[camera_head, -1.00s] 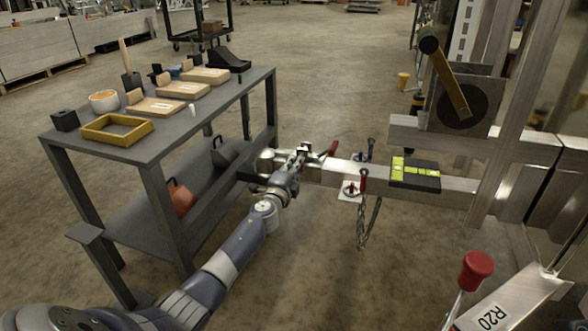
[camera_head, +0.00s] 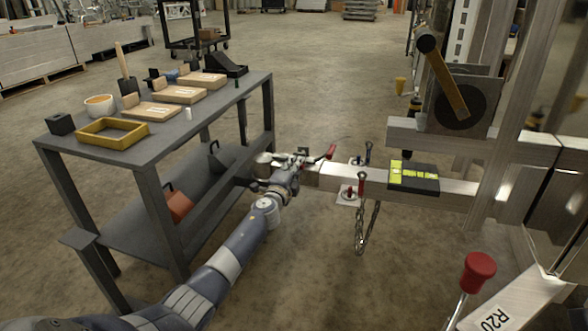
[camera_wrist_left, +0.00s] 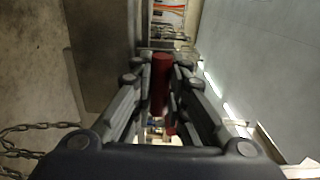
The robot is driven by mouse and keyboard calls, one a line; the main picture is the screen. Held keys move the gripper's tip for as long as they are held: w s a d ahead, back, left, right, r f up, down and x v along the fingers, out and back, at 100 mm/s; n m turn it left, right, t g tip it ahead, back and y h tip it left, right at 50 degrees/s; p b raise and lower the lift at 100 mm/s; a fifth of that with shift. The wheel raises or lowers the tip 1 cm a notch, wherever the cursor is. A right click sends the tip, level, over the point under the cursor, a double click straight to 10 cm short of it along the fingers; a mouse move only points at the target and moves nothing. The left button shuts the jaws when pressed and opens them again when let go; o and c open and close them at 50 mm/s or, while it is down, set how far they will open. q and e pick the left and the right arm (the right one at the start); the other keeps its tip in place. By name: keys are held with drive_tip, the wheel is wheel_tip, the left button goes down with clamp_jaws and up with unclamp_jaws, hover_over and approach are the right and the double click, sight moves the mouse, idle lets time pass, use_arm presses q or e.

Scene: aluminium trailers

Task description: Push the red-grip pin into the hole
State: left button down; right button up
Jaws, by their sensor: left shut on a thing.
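In the left wrist view my left gripper (camera_wrist_left: 160,105) is shut on a red grip (camera_wrist_left: 160,80), which lies between its fingers. I take it to be the red-grip pin; its shank and the hole are hidden. In the head view my left gripper (camera_head: 296,162) is at the left end of the metal trailer beam (camera_head: 330,180). A red handle (camera_head: 330,152) sticks out just right of the fingers; I cannot tell whether it is the held grip. My right gripper is not in view.
Another red-gripped piece (camera_head: 362,182) stands on the beam by a hanging chain (camera_head: 362,228). A black and yellow level (camera_head: 414,176) lies further right. A dark workbench (camera_head: 215,125) stands left of the gripper. A red knob (camera_head: 478,270) rises at the lower right.

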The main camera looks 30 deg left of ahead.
use_arm(q)
drive_tip(key=shift+w, duration=0.2)
drive_tip(key=c, duration=1.5)
unclamp_jaws()
drive_tip(key=shift+s+a, duration=0.1)
drive_tip(key=shift+s, duration=0.65)
drive_tip(key=v, duration=1)
drive_tip(key=shift+s+d, duration=0.15)
drive_tip(key=shift+d, duration=0.2)
drive_tip(key=shift+s, duration=0.1)
